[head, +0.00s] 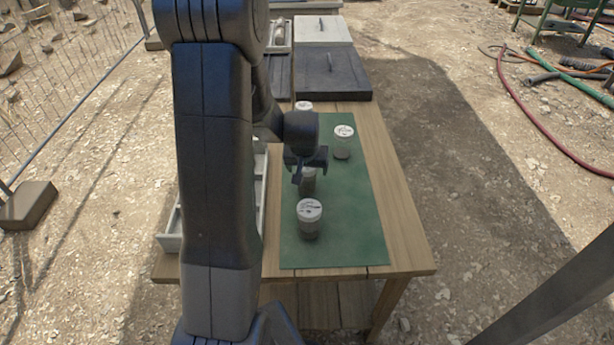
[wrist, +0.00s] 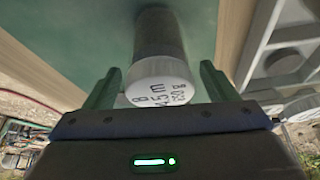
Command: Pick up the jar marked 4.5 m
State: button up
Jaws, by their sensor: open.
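A grey jar with a white lid stands upright on the green mat (head: 350,215). In the wrist view its lid (wrist: 160,85) reads "4.5 m", with "250 g" beside it. Whether the fingertips reach down past the lid is hard to tell.
A pale tray (head: 171,242) lies left, mostly hidden by my arm. A dark-lidded box (head: 335,78) and a pale-lidded box (head: 322,31) stand behind.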

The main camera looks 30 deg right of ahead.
jog(key=shift+d+f, duration=0.1)
jog(key=shift+f, duration=0.2)
jog(key=shift+w+r, duration=0.1)
jog(key=c, duration=1.6)
